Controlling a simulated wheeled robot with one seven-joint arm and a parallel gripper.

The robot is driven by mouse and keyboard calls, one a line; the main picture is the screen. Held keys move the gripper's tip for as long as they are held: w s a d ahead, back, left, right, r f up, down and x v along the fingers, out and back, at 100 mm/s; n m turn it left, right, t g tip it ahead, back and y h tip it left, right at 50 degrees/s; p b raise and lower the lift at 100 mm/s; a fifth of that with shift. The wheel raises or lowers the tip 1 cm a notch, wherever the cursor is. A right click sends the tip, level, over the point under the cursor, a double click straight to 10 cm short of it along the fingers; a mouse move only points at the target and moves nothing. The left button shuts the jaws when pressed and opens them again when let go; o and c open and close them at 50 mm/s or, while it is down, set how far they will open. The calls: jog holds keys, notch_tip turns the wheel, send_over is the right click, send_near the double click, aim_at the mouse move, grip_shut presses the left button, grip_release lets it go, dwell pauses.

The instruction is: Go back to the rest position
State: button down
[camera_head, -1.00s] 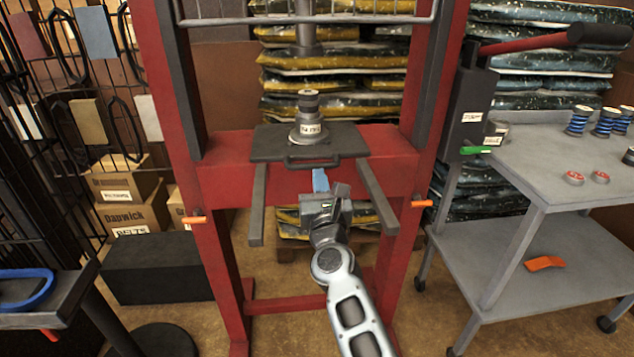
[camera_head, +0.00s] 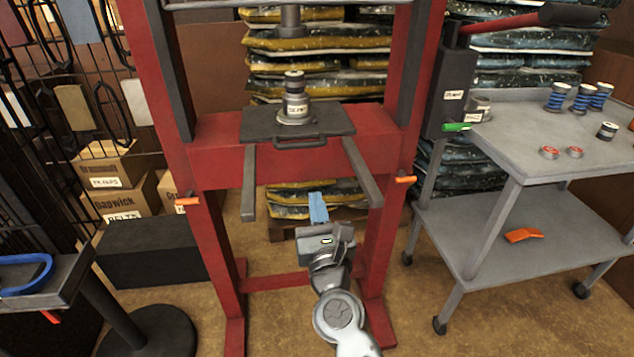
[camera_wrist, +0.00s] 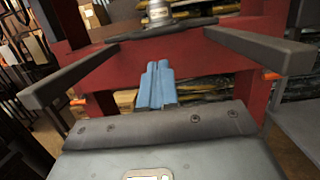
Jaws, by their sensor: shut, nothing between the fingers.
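My gripper (camera_head: 318,208) is in front of the red press frame (camera_head: 222,160), low and between its two legs. Its blue fingers are together and empty; they also show in the wrist view (camera_wrist: 157,86). My arm reaches up to it from the bottom of the head view. The press's dark plate (camera_head: 298,124) is above and beyond my gripper, with a stack of grey cylindrical parts (camera_head: 294,100) standing on it. Two dark bars (camera_head: 249,185) stick out toward me below the plate, and my gripper hangs below their level, apart from them.
A grey two-shelf cart (camera_head: 480,225) stands at the right, with blue springs (camera_head: 557,98) and small red-topped parts on top. An orange piece (camera_head: 523,235) lies on its lower shelf. A black stand (camera_head: 150,330) and cardboard boxes (camera_head: 108,165) are at the left. Stacked sacks (camera_head: 320,65) stand behind.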

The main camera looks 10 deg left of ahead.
jog(key=s+d+f+n+g+h+p, duration=0.15)
jog(key=s+d+f+n, duration=0.25)
jog(key=s+d+n, duration=0.6)
jog(key=s+d+f+n+h, duration=0.2)
jog(key=s+d+f+n, duration=0.3)
jog(key=s+d, duration=0.8)
jog(key=s+d+r+n+g, duration=0.1)
jog(key=s+r+n, duration=0.3)
jog(key=s+n, duration=0.2)
jog(key=s+d+r+n+g+h+p, duration=0.1)
jog(key=s+r+n, duration=0.3)
jog(key=s, duration=0.7)
jog(key=s+d+r+n+g+h, duration=0.1)
jog(key=s+d+r+n, duration=0.1)
jog(key=s+r+n, duration=0.2)
jog(key=s+n, duration=0.3)
jog(key=s, duration=0.1)
jog(key=shift+s+r+n+p, duration=0.2)
jog(key=shift+r+n+p, duration=0.1)
jog(key=shift+p, duration=0.1)
jog(key=shift+d+h, duration=0.1)
jog(key=shift+h, duration=0.15)
